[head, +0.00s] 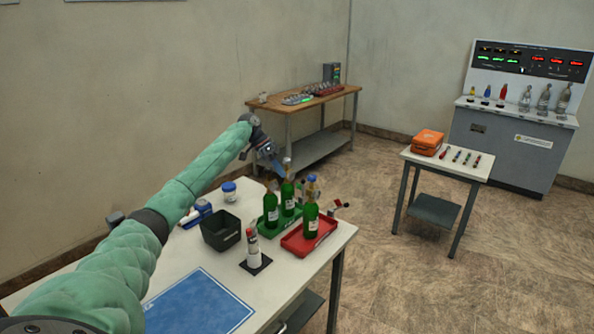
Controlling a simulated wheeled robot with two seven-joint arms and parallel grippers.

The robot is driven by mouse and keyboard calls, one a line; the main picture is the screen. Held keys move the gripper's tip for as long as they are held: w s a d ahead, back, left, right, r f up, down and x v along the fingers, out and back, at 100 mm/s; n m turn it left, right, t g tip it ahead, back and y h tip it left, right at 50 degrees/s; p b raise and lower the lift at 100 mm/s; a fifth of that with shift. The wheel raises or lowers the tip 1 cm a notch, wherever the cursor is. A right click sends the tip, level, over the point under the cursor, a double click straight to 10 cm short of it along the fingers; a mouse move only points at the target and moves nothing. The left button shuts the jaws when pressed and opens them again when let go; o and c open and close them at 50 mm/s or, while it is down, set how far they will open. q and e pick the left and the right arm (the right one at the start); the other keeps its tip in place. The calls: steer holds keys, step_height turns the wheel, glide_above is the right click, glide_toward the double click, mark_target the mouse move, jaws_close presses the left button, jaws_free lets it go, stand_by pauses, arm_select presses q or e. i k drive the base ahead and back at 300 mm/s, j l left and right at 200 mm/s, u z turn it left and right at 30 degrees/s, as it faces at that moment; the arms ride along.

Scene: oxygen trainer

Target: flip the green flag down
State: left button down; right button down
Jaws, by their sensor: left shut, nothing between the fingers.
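My left gripper (276,170) is shut and empty, above the back of the near table, close to the tops of the green bottles. Two green bottles (271,211) stand upright in a green tray (270,229). A third green bottle (310,220) with a blue top stands in a red tray (296,243). A small red piece (338,204) sticks up at the table's back right, beside the red tray. The green flag is not clearly made out; the bottles and gripper crowd the space behind the green tray. My right gripper is not in view.
The near table (185,268) also holds a black bin (221,231), a white canister (252,241), a blue-lidded jar (229,192) and a blue mat (200,303). A side table (470,167) carries an orange case (427,142). A wooden bench (345,91) stands behind.

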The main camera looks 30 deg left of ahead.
mark_target(299, 187)
steer(key=i+j, duration=0.95)
steer(key=j, duration=0.1)
